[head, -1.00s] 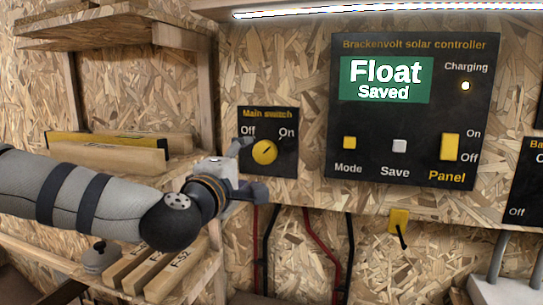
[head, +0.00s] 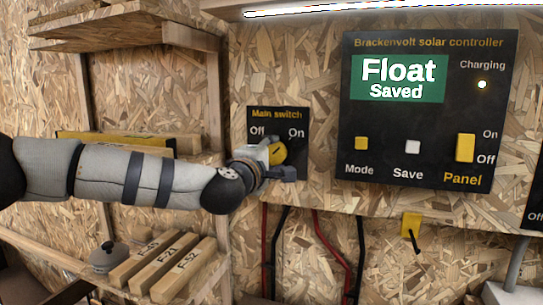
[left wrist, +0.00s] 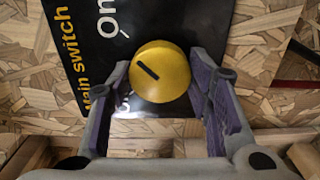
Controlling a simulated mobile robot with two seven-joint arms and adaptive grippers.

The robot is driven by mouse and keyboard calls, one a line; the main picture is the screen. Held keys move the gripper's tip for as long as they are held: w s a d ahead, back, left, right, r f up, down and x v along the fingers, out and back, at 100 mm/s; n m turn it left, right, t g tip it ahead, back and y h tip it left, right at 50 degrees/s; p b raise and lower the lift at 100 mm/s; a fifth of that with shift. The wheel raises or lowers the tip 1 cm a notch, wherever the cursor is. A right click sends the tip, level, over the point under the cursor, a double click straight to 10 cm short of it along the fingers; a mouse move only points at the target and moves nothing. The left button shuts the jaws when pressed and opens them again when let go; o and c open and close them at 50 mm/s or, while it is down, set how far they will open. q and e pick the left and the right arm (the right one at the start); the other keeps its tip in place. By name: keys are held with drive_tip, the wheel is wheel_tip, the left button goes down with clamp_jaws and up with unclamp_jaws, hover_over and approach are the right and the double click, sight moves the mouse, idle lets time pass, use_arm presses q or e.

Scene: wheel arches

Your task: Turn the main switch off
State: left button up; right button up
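The main switch knob (head: 280,151) is a round yellow dial on a black panel (head: 258,118) marked Off at left and On at right. In the left wrist view the knob (left wrist: 160,70) has a dark line pointing towards the On lettering. My left gripper (head: 283,161) is at the knob and covers part of it in the head view. In the left wrist view its two purple-padded fingers (left wrist: 160,88) stand open, one on each side of the knob. I cannot tell whether either pad touches it. My right gripper is not in view.
The solar controller panel (head: 430,125) reads Float, Saved, and has Mode, Save and Panel controls right of the switch. Red and black cables (head: 330,245) hang below. A wooden shelf (head: 135,45) with an upright post stands at left, with labelled blocks (head: 160,268) lower down.

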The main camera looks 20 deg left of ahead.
use_arm(q)
drive_tip(key=shift+n, duration=0.3)
drive_tip(key=n, duration=0.3)
drive_tip(key=shift+f+n+b, duration=0.1)
drive_tip(key=shift+n+b, duration=0.3)
drive_tip(key=n+b, duration=0.1)
drive_tip(key=n, duration=0.3)
drive_tip(key=shift+n, duration=0.3)
drive_tip(key=n+b, duration=0.2)
drive_tip(key=n, duration=0.4)
drive_tip(key=shift+a+f+b, duration=0.1)
drive_tip(key=shift+b, duration=0.3)
drive_tip(key=shift+n+b, duration=0.75)
drive_tip(key=shift+n, duration=0.65)
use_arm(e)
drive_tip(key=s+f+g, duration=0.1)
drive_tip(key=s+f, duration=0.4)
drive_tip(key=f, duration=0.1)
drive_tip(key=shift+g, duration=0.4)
use_arm(q)
drive_tip(key=shift+r, duration=0.25)
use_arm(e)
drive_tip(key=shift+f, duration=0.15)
use_arm(q)
drive_tip(key=o, duration=1.1)
drive_tip(key=shift+o, duration=0.2)
